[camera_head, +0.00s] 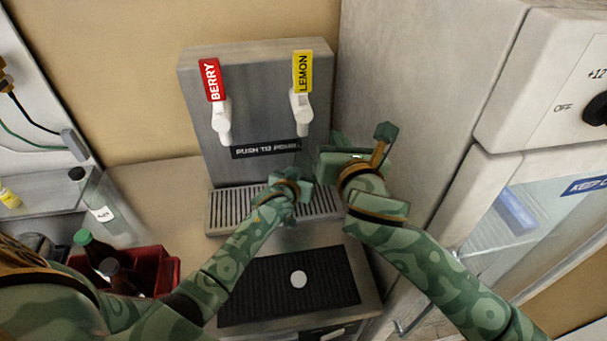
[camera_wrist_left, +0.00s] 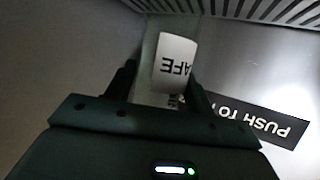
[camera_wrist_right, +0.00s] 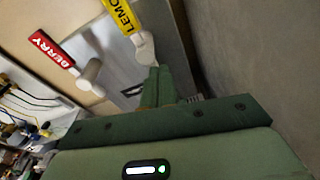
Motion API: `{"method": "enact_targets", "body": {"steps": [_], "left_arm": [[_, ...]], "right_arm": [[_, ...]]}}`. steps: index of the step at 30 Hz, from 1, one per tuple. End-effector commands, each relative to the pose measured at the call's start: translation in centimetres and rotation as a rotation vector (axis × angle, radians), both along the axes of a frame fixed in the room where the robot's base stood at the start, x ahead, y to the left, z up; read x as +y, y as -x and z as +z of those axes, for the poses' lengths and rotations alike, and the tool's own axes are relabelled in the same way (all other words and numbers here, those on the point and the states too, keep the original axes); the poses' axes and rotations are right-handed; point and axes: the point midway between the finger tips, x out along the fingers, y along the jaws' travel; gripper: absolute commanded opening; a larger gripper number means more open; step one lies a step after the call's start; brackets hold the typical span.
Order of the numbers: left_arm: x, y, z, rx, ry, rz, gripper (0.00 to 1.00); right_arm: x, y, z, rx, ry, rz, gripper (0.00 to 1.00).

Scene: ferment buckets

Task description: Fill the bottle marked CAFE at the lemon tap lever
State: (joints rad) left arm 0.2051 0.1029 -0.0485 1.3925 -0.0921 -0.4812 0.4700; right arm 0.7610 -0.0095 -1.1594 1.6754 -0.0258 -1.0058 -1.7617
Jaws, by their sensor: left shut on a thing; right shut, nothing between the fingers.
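The bottle marked CAFE shows in the left wrist view as clear glass with a white label (camera_wrist_left: 175,62). My left gripper (camera_wrist_left: 160,88) is shut on it, one finger on each side. In the head view my left gripper (camera_head: 303,188) is over the drip grate, below the lemon tap; the bottle is mostly hidden there. The yellow LEMON lever (camera_head: 302,72) stands upright above its white spout (camera_head: 301,108). My right gripper (camera_head: 334,152) is shut and empty, right of and below this spout. In the right wrist view its closed fingers (camera_wrist_right: 158,84) appear just below the lemon tap (camera_wrist_right: 145,48).
The red BERRY lever (camera_head: 211,80) is left of the lemon one. The drip grate (camera_head: 222,208) and a black mat (camera_head: 260,300) lie in front. A red crate (camera_head: 165,268) holds bottles; a clear bottle (camera_head: 98,200) stands behind it. A grey cabinet wall (camera_head: 420,80) closes off the right.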

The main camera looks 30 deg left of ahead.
Motion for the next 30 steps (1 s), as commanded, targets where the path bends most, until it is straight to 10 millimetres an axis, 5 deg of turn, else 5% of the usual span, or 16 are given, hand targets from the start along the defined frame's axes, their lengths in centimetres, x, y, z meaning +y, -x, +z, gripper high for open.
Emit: {"method": "enact_targets", "body": {"steps": [3, 9, 30], "left_arm": [[0.0, 0.0, 0.1, -0.002, 0.0, 0.0, 0.24], [0.0, 0.0, 0.1, -0.001, 0.0, 0.0, 0.24], [0.0, 0.0, 0.1, -0.002, 0.0, 0.0, 0.24]], "right_arm": [[2.3, 0.1, 4.3, -0.121, 0.03, 0.018, 0.0], [4.1, 0.4, 7.5, -0.219, 0.055, 0.028, 0.0], [8.4, -5.0, 7.7, -0.228, 0.057, 0.029, 0.0]]}}
